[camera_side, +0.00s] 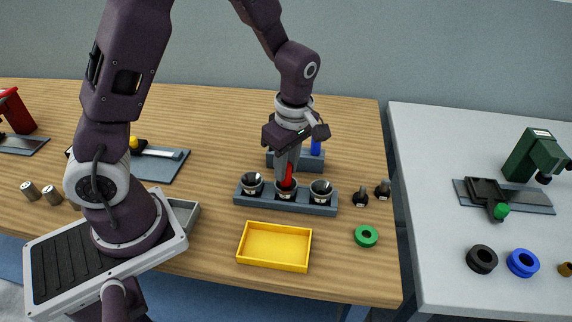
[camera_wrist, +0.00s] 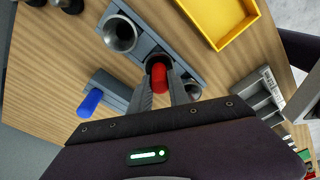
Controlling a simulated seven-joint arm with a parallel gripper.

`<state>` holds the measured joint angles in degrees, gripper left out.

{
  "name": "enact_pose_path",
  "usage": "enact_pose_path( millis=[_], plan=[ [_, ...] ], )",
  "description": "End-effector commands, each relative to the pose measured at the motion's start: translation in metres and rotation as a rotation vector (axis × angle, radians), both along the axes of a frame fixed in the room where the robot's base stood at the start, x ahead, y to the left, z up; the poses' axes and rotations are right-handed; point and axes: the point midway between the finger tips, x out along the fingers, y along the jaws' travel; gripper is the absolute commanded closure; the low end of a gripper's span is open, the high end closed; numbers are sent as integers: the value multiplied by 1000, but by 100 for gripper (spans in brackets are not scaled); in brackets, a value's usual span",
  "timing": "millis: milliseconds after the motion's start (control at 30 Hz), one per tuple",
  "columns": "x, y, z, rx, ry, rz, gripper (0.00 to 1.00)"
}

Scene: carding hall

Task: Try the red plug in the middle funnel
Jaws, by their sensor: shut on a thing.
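A grey block with three funnels (camera_side: 328,209) stands on the wooden table; it also shows in the wrist view (camera_wrist: 142,30). My gripper (camera_side: 287,170) is over the middle funnel (camera_side: 285,193), pointing down. It is shut on the red plug (camera_side: 288,176), which is upright with its lower end at or in the middle funnel's mouth. The red plug also shows between my fingers in the wrist view (camera_wrist: 159,77). I cannot tell how deep it sits. The left funnel (camera_side: 252,183) and right funnel (camera_side: 321,190) look empty.
A blue plug (camera_side: 316,147) stands in a grey rack (camera_side: 312,163) behind the funnels. A yellow tray (camera_side: 274,264) lies in front. A green ring (camera_side: 366,236) and two dark knobbed pieces (camera_side: 361,197) are at the right. A grey table (camera_side: 450,240) adjoins.

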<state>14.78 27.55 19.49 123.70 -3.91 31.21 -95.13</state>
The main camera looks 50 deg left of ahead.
Motion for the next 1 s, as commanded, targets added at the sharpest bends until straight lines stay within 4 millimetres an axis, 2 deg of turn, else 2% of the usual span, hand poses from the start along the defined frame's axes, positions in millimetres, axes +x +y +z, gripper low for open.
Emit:
enact_pose_path(
  millis=[400,1000],
  plan=[
    [0,0,1,0,-1,0,100],
    [1,0,32,0,-2,0,100]
  ],
)
